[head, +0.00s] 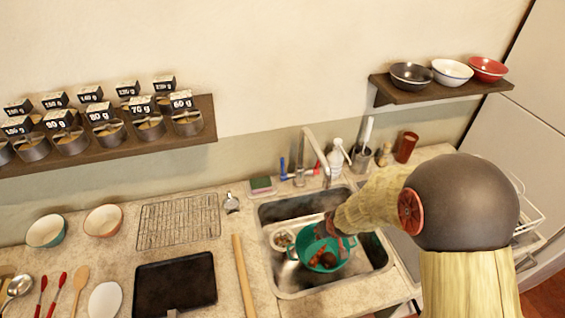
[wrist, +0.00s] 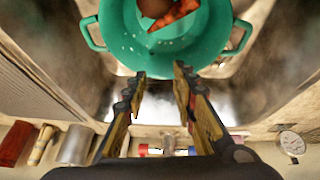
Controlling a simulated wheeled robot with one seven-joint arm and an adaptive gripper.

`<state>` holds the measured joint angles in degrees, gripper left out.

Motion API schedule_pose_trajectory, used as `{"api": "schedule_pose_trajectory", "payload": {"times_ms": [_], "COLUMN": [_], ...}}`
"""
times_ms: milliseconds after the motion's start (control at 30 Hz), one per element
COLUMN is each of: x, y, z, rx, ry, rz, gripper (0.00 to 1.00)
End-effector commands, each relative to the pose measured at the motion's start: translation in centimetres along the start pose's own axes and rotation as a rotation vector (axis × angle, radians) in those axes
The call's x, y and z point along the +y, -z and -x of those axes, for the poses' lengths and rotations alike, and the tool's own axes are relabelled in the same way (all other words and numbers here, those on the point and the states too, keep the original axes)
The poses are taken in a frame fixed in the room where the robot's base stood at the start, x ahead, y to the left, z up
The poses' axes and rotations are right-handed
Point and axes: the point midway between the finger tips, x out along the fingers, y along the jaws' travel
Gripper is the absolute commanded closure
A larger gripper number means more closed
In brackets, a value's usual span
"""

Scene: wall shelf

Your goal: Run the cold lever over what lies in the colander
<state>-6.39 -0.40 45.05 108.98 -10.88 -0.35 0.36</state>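The teal colander (head: 304,245) sits in the sink and also fills the top of the wrist view (wrist: 208,45). In it lie orange carrots (wrist: 174,14) and a round brown thing (wrist: 154,6). The faucet (head: 313,150) rises behind the sink. A blue lever (head: 283,166) stands left of it and a red lever (head: 318,168) right of it; both show small at the bottom of the wrist view, blue (wrist: 193,151) and red (wrist: 143,150). My gripper (wrist: 159,75) is open and empty, its fingertips near the colander's rim. In the head view my gripper (head: 337,238) partly covers the colander.
A bottle (head: 336,158), a canister (head: 361,158) and a brown cup (head: 406,147) stand behind, right of the faucet. A green sponge (head: 262,185) lies left.

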Motion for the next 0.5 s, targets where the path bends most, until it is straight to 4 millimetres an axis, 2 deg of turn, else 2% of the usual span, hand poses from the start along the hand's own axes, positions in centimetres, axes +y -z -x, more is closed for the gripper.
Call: {"api": "schedule_pose_trajectory", "payload": {"times_ms": [33,100,200,267,367,500], "x": [-0.7,-1.5,-2.9,-3.7,-4.8,-5.8], "y": [0.7,2.4,5.2,7.0,10.7,16.9], "z": [-2.5,-5.0,-7.4,-8.1,-7.5,-3.3], "rx": [0.053,0.152,0.312,0.413,0.603,0.877], "ry": [0.012,0.029,0.057,0.075,0.103,0.135], "rz": [0.018,0.043,0.072,0.085,0.103,0.122], "gripper": [0.73,0.73,0.73,0.73,0.73,0.73]}}
